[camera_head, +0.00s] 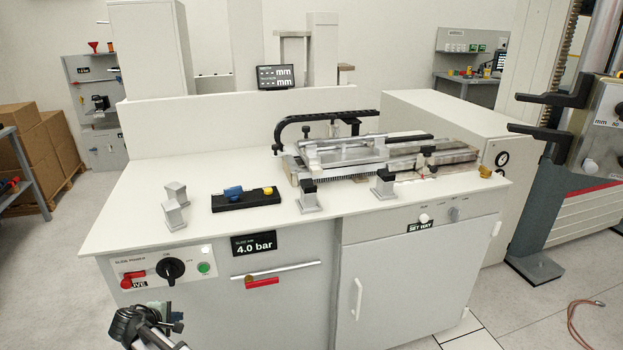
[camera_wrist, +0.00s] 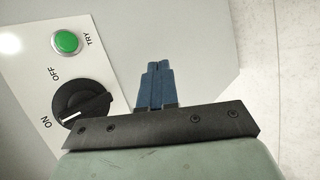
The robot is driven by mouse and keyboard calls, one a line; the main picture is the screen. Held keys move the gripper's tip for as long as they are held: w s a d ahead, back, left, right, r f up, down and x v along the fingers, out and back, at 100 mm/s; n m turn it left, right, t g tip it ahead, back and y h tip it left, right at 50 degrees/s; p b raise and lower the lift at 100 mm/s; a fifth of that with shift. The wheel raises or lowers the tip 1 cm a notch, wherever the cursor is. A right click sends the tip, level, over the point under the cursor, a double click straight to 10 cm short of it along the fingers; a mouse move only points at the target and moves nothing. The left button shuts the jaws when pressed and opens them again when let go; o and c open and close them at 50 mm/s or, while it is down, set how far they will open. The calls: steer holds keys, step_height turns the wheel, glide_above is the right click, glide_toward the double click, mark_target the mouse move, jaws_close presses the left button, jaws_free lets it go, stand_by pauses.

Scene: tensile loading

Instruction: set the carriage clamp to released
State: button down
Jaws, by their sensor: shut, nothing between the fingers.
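A slide assembly (camera_head: 385,155) with metal rails and a black arched arm (camera_head: 325,118) lies on the right half of the bench top. Small knobs and a red-marked part (camera_head: 424,177) show at its front right. No part reads plainly as the carriage clamp, and its setting cannot be told. My gripper (camera_head: 177,322) is low in front of the bench's left front, below the control panel, well away from the slide. In the wrist view its blue fingertips (camera_wrist: 155,84) are together and empty, beside a black rotary knob (camera_wrist: 84,101) whose white pointer is towards ON.
The slide power panel (camera_head: 143,263) also carries a green button (camera_head: 204,268) and a red switch (camera_head: 133,275). A 4.0 bar display (camera_head: 255,244) and a red-handled lever (camera_head: 262,283) are to its right. Small blocks and posts stand along the bench top (camera_head: 135,215).

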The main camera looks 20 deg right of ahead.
steer(key=w+a+r+n+t+y, duration=0.1)
steer(key=a+r+t, duration=0.1)
steer(key=a+r, duration=0.8)
steer(key=a+r+n+t+y, duration=0.1)
steer(key=a+r+t, duration=0.1)
steer(key=a+r, duration=0.8)
steer(key=w+d+r+m+g, duration=0.1)
steer(key=w+d+r+m, duration=0.8)
steer(key=w+d+r, duration=0.7)
steer(key=w+d+r+m+g+y, duration=0.1)
steer(key=w+d+r+m, duration=0.2)
steer(key=d, duration=0.7)
steer(key=w+d+r+m+g, duration=0.1)
steer(key=w+d+m, duration=0.2)
steer(key=d+m, duration=0.45)
steer(key=w+d+r+m+y, duration=0.1)
steer(key=w+d+r+m, duration=0.1)
steer(key=d, duration=0.9)
steer(key=d+r+m, duration=0.2)
steer(key=d+m, duration=0.1)
steer(key=d, duration=0.7)
steer(key=d+r+m+y, duration=0.1)
steer(key=d+m, duration=0.3)
steer(key=d, duration=0.5)
steer(key=d+r+m+y, duration=0.1)
steer(key=d+r+m, duration=0.3)
steer(key=d, duration=0.6)
steer(key=shift+s+d, duration=0.3)
steer(key=shift+s, duration=0.05)
